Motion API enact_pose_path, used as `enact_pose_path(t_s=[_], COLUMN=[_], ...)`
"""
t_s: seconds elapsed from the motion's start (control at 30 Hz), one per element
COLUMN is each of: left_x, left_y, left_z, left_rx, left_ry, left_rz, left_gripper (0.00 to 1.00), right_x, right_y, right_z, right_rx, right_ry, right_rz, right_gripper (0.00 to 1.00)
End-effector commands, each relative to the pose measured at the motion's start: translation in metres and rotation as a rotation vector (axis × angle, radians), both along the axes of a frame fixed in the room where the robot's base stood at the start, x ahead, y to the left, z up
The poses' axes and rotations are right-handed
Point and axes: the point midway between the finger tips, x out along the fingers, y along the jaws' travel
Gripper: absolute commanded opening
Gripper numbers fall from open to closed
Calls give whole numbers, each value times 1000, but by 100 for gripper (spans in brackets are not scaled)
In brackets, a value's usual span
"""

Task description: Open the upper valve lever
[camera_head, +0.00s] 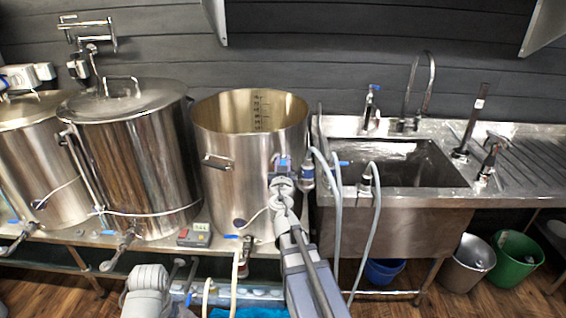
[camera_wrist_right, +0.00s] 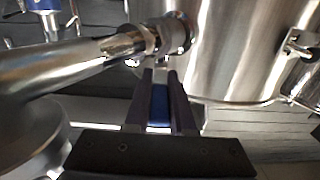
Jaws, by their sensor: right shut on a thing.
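The upper valve lever has a blue grip (camera_wrist_right: 159,106), which shows between the two dark fingers of my right gripper (camera_wrist_right: 161,88) in the right wrist view. The gripper is shut on it. The metal valve body (camera_wrist_right: 172,36) is just beyond the fingertips, joined to a steel pipe at the left. In the head view my right gripper (camera_head: 283,172) is in front of the right side of the open steel kettle (camera_head: 228,192), and the blue at the valve is partly hidden there. My left gripper is not in view.
Two lidded kettles (camera_head: 135,165) stand at the left. A steel sink (camera_head: 395,195) is at the right, with hoses (camera_head: 375,215) hanging before it. A small control box (camera_head: 195,235) is on the stand. A green bucket (camera_head: 515,262) is on the floor.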

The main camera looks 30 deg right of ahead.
Motion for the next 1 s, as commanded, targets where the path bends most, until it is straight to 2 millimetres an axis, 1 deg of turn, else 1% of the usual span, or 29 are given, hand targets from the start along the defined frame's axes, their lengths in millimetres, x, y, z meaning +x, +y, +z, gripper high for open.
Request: enact_pose_path(t_s=[0.13,0.17,0.4,0.77,0.87,1.0], left_x=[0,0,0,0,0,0], left_y=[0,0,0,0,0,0], left_z=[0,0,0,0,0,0], left_rx=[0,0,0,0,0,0], left_ry=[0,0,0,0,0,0], left_rz=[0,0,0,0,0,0], left_gripper=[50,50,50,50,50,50], right_x=[0,0,0,-3,-9,-23], right_y=[0,0,0,2,5,13], right_z=[0,0,0,0,0,0], right_rx=[-1,-1,0,0,0,0], right_ry=[1,1,0,0,0,0], right_rz=[-1,-1,-1,-1,-2,-2], right_gripper=[0,25,52,52,52,52])
